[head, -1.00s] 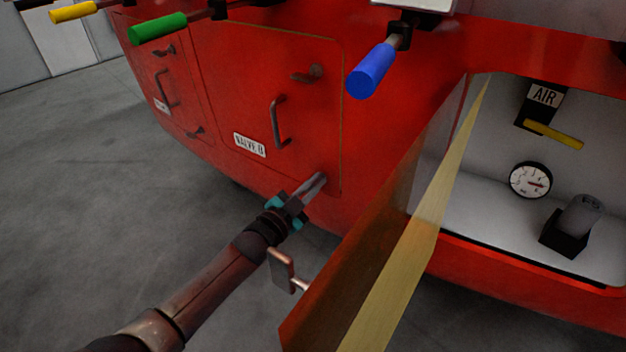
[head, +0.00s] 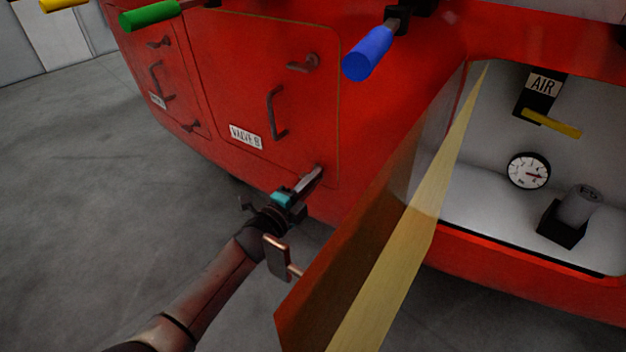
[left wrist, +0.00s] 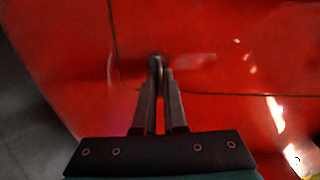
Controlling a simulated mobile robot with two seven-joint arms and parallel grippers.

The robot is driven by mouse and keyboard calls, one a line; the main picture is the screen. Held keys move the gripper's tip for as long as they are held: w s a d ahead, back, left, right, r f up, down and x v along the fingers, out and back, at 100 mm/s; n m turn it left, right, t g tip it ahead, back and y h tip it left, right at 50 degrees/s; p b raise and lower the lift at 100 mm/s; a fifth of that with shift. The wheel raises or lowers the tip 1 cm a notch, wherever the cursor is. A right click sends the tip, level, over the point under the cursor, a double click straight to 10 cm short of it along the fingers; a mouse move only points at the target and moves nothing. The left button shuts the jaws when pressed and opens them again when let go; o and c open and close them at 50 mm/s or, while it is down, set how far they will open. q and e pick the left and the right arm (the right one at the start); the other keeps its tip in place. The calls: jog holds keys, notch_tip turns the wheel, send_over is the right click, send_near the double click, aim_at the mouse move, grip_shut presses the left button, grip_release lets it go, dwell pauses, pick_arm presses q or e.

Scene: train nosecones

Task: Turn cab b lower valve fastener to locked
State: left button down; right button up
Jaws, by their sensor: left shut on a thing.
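The red cab wall carries a closed door (head: 235,90) labelled VALVE B. Its upper fastener (head: 303,63) is a small dark lever lying roughly sideways. My left gripper (head: 316,174) is at the door's lower right corner, shut on the lower fastener, which its fingers mostly hide in the head view. In the left wrist view, the fingers of my left gripper (left wrist: 160,72) are close together around the fastener's small grey end (left wrist: 156,61), beside the door seam. The exact angle of the lower fastener is hard to tell. My right gripper is out of view.
An open panel (head: 375,220) with a light yellow edge stands out right of my left arm, its latch (head: 278,258) close to my wrist. Blue (head: 370,53) and green (head: 150,15) handles project above. An open bay with a gauge (head: 528,171) lies right. Grey floor is clear at left.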

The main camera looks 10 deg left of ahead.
pick_arm(q)
jog(key=shift+f+m, duration=0.1)
jog(key=shift+m, duration=0.4)
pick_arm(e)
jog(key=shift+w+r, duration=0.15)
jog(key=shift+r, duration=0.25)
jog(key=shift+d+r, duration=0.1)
pick_arm(q)
jog(key=c, duration=1)
grip_release()
jog(key=shift+s, duration=0.15)
jog(key=p+v, duration=0.4)
jog(key=v, duration=1.1)
jog(key=shift+a, duration=0.1)
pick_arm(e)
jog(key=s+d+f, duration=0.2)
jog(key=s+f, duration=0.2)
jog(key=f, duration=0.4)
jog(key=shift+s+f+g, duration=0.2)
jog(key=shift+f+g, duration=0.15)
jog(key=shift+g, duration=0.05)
